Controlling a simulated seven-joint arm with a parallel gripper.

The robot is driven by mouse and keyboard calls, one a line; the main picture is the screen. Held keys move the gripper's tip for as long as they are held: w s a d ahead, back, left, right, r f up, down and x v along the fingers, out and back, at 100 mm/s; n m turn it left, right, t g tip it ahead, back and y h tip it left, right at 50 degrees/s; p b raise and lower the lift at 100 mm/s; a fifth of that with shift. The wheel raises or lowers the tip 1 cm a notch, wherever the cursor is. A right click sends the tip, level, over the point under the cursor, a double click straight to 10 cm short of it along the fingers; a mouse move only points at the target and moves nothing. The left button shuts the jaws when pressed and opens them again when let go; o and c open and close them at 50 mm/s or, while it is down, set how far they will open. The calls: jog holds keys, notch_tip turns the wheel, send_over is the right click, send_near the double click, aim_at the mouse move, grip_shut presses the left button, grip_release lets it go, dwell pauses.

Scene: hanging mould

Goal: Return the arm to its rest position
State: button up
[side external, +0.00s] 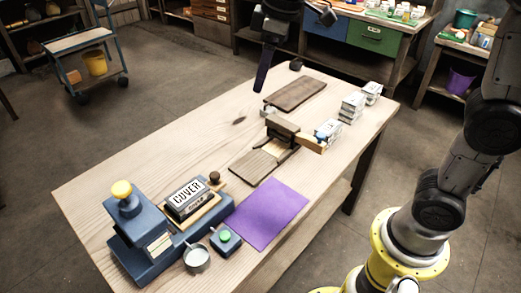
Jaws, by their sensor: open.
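My gripper (293,50) is in the side external view, at the top, above the far end of the wooden table (150,170). Its dark fingers are spread wide apart and nothing shows between them. The gripper is apart from everything on the table. The upper part of my arm runs out of the picture, so its full pose is hidden.
On the table are a blue press (150,240) with a yellow knob, a block marked COVER (187,197), a purple sheet (268,214), a wooden mould (282,130), a brown board (295,94) and white stacks (352,107).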

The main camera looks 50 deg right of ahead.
jog(key=s+d+r+m+t, duration=0.1)
jog(key=s+d+r, duration=0.15)
jog(key=s, duration=0.45)
jog(key=s+d+f+m, duration=0.2)
jog(key=s+f+m, duration=0.1)
jog(key=s+f, duration=0.2)
jog(key=s+d+f+m+t, duration=0.1)
jog(key=s+f+m, duration=0.1)
jog(key=s+f, duration=0.3)
jog(key=s, duration=0.4)
jog(key=shift+s+d+m+h, duration=0.3)
jog(key=shift+s+d+m, duration=0.05)
jog(key=shift+m, duration=0.05)
